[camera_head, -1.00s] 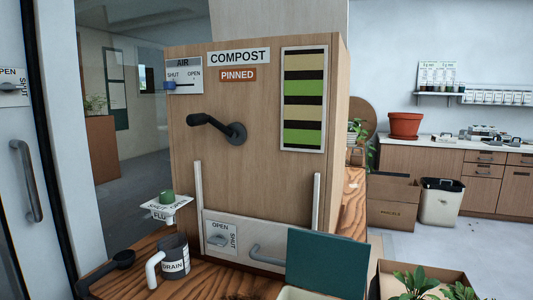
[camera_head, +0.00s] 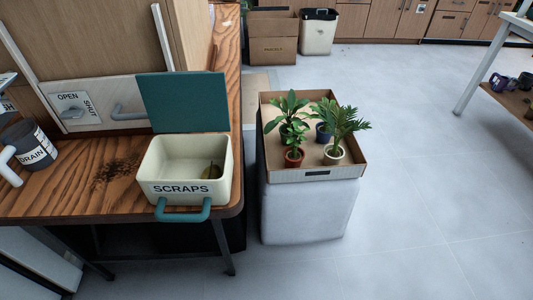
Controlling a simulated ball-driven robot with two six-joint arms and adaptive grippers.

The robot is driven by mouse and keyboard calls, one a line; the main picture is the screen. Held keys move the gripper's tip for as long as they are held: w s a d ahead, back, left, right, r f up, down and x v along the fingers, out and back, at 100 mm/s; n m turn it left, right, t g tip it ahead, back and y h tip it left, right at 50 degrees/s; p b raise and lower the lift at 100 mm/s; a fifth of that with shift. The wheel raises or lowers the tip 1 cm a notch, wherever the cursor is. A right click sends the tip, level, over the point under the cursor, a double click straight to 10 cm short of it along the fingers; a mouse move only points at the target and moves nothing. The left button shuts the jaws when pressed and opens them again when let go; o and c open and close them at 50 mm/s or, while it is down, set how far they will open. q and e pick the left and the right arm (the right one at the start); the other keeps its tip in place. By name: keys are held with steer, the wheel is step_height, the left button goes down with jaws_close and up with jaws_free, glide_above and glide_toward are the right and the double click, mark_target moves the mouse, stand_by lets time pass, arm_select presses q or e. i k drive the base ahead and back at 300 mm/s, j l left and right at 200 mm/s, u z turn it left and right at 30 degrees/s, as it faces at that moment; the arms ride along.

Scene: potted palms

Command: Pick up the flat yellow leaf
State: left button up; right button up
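An open cream bin marked SCRAPS (camera_head: 165,189) stands at the front right corner of the wooden table. Its dark green lid is raised at the back and a green handle is at the front. I see no other yellow leaf. Neither of my grippers is in view.
A tray (camera_head: 343,173) with several potted plants stands on a pale block right of the table (camera_head: 80,203). Dark crumbs lie left of the bin. A DRAIN mug (camera_head: 32,151) stands at far left. The floor at right is mostly clear.

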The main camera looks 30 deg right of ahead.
mark_target(212, 172)
steer(key=l+z, duration=0.1)
steer(key=z, duration=0.35)
steer(key=l+u, duration=0.15)
steer(key=u, duration=0.3)
steer(key=l+u, duration=0.15)
steer(key=u, duration=0.35)
steer(key=l+u, duration=0.15)
steer(key=u, duration=0.3)
steer(key=k+l+u, duration=0.1)
steer(key=u, duration=0.35)
steer(key=l+u, duration=0.15)
steer(key=u, duration=0.3)
steer(key=k+l+u, duration=0.2)
steer(key=k, duration=0.2)
steer(key=k+l+u, duration=0.45)
steer(key=k, duration=0.35)
steer(key=i+l, duration=0.1)
steer(key=l, duration=0.3)
